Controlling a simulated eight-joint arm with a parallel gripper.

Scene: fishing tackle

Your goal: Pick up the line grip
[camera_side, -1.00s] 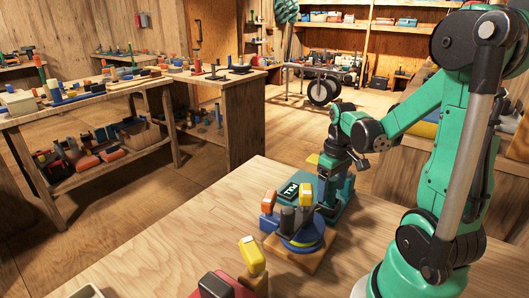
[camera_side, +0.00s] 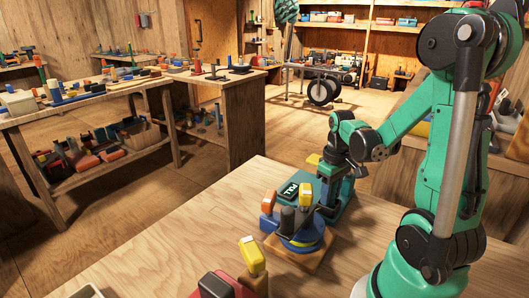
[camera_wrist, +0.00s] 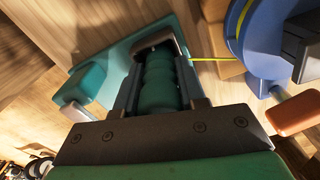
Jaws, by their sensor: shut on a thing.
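The line grip looks like the dark green ribbed handle (camera_wrist: 163,82) between my jaws in the wrist view. My gripper (camera_wrist: 158,80) is shut on it, with a dark jaw on each side. In the side view my gripper (camera_side: 331,188) points down at the right end of the teal device, and the handle is mostly hidden there. I cannot tell whether the handle is clear of what is under it.
The teal device with a small display (camera_side: 288,190) is on the table. Close in front is a blue reel (camera_side: 299,234) with yellow line on a wooden base. A yellow-topped block (camera_side: 252,257) and red box (camera_side: 222,286) are nearer. The table's left side (camera_side: 150,240) is clear.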

